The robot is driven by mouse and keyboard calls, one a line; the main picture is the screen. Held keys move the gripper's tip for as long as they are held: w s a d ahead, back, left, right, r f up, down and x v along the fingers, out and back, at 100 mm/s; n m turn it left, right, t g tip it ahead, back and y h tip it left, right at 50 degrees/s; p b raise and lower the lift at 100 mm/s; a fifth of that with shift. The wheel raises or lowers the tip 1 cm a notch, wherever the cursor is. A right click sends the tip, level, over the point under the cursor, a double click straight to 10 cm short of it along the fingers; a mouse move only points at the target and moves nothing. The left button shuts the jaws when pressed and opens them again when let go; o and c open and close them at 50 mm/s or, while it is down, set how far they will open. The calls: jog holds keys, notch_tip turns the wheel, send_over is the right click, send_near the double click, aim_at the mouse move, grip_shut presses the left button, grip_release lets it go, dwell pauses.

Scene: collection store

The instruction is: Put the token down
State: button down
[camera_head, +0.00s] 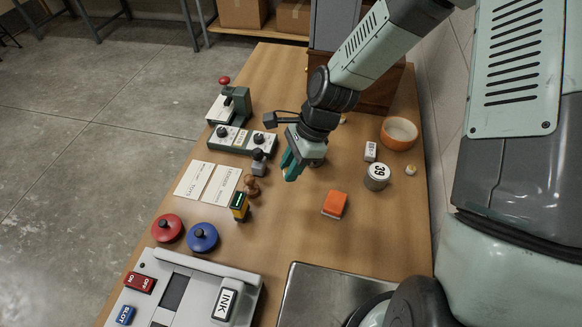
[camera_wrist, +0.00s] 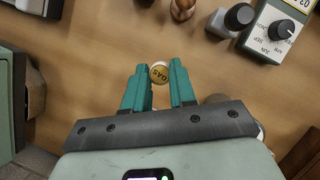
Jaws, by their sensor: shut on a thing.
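The token (camera_wrist: 159,73) is a small round disc with a yellow face, a pale rim and dark lettering that I cannot read surely. My gripper (camera_wrist: 158,78) has teal fingers, and they are shut on the token at their tips. In the head view my gripper (camera_head: 291,172) is over the middle of the wooden table (camera_head: 300,255), fingers pointing down. The token is mostly hidden there by the fingers. I cannot tell how far the token is above the table.
An orange block (camera_head: 335,204) stands right of my gripper, with a white tin (camera_head: 377,177) and an orange bowl (camera_head: 399,133) beyond. A dial box (camera_head: 240,140), stamps and cards (camera_head: 208,183) lie left. A grey console (camera_head: 190,285) is at the front. Bare wood lies between.

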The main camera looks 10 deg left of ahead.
notch_tip(320, 180, up, 9)
jog(key=m+t, duration=0.6)
jog(key=m, duration=1)
send_over(403, 127)
jog(key=s+a, duration=0.1)
jog(key=s, duration=0.4)
jog(key=shift+n+h, duration=0.3)
jog(key=shift+w+a+f, duration=0.1)
jog(key=shift+a+f, duration=0.05)
jog(key=shift+f, duration=3.9)
jog(key=shift+a+f, duration=0.1)
jog(key=shift+f, duration=3.9)
